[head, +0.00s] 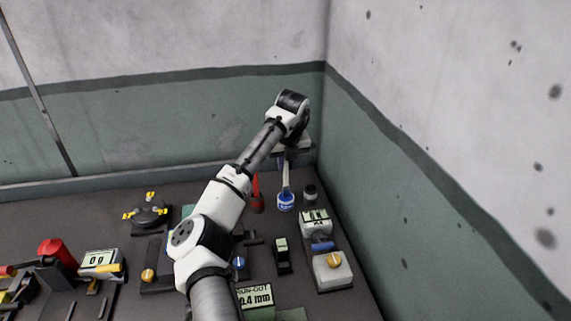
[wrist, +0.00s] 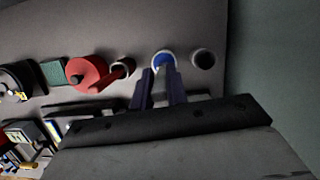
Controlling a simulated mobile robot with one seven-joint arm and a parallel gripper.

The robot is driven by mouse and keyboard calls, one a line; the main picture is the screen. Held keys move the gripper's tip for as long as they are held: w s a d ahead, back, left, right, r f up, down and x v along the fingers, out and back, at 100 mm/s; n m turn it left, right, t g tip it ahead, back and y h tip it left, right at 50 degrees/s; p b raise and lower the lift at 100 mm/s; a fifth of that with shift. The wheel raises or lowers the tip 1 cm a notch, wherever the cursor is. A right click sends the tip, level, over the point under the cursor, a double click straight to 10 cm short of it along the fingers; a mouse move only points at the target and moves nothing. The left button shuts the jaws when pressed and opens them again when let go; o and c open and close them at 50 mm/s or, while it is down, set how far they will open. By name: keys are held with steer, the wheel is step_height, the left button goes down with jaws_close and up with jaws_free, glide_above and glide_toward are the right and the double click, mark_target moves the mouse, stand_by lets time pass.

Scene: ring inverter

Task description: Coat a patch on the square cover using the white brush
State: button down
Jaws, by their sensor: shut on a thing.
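My gripper (head: 285,158) is above the back right of the bench, shut on the upright white brush (head: 286,178). In the wrist view my gripper (wrist: 160,88) has its two dark fingers on either side of the pale brush handle (wrist: 162,83). The brush's lower end is at a white pot with a blue label (head: 286,202); its interior looks blue in the wrist view (wrist: 163,60). The bristles are hidden. I cannot tell for certain which part is the square cover; a green square piece (head: 188,211), partly behind my arm, also shows in the wrist view (wrist: 58,73).
A red tool stands in a red pot (head: 257,204) left of the brush pot, and a dark jar (head: 310,192) stands right of it. Walls rise close behind and right.

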steer(key=shift+r, duration=3.25)
